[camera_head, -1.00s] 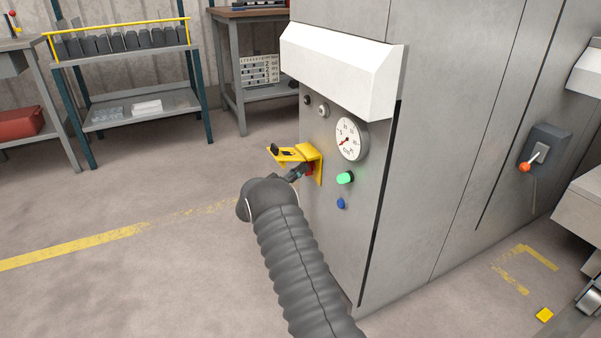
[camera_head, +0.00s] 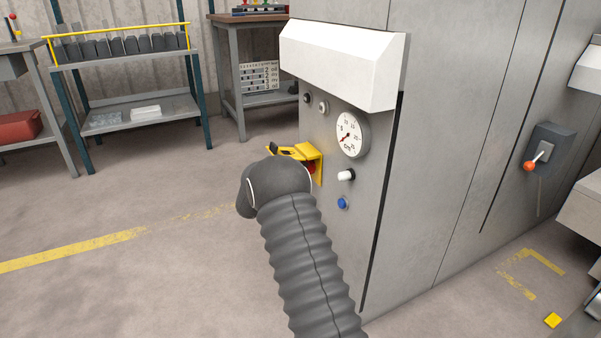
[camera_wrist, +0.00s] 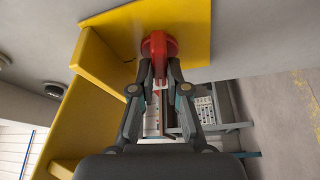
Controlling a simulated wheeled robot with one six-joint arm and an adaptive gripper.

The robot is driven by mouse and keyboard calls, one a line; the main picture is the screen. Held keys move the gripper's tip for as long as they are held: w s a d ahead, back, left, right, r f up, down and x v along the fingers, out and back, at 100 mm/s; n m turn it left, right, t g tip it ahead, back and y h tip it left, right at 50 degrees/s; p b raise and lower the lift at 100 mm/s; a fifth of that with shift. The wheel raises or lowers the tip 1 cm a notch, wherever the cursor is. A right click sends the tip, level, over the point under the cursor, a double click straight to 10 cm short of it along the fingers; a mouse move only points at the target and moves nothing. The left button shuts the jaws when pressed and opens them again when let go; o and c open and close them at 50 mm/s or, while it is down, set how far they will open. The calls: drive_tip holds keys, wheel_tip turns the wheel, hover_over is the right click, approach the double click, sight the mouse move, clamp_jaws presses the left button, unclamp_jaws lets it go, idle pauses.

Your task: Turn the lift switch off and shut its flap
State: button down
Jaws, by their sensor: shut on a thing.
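The lift switch is a red knob (camera_wrist: 158,44) on a yellow plate (camera_wrist: 192,22), at the top of the wrist view. In the head view a little of the red knob (camera_head: 312,168) shows under the yellow flap (camera_head: 290,151). The flap is open and stands out from the panel. In the wrist view the yellow flap (camera_wrist: 98,62) fills the left side. My gripper (camera_wrist: 160,74) is shut on the red knob's grip, with both fingertips against it. In the head view my arm hides the gripper.
The grey machine panel carries a dial gauge (camera_head: 352,135), an unlit white lamp (camera_head: 346,175) and a blue button (camera_head: 342,203). A white hood (camera_head: 340,65) juts out above. A grey box with an orange-tipped lever (camera_head: 530,165) is at right. Floor on the left is clear.

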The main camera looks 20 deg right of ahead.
drive_tip(key=shift+n+y, duration=0.6)
drive_tip(key=shift+n, duration=0.8)
drive_tip(key=c, duration=1.2)
unclamp_jaws()
drive_tip(key=shift+o, duration=0.2)
drive_tip(key=shift+a, duration=0.15)
drive_tip(key=v, duration=1.1)
drive_tip(key=shift+a, duration=0.35)
drive_tip(key=shift+s+r, duration=0.15)
